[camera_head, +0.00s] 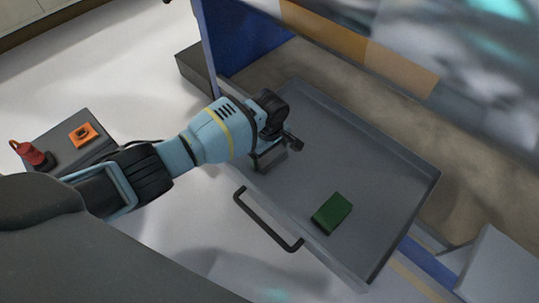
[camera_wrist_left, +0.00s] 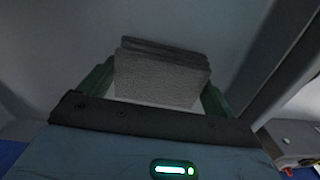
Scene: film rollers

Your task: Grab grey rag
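The grey rag (camera_wrist_left: 160,78) looks like a folded, layered block in the left wrist view. It lies between the two green-sided fingers of my left gripper (camera_wrist_left: 158,85). The fingers stand spread on either side of it, close to its edges; firm contact cannot be made out. In the head view my left gripper (camera_head: 275,152) points down into the left part of the grey drawer (camera_head: 340,140), and a small grey piece of the rag (camera_head: 272,160) shows among the fingers. My right gripper is not in view.
A green block (camera_head: 332,212) lies in the drawer to the right, near the front wall. The drawer's dark handle (camera_head: 268,222) sticks out at the front. A grey stand (camera_head: 70,150) at the left holds an orange item (camera_head: 84,134) and a red item (camera_head: 30,152).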

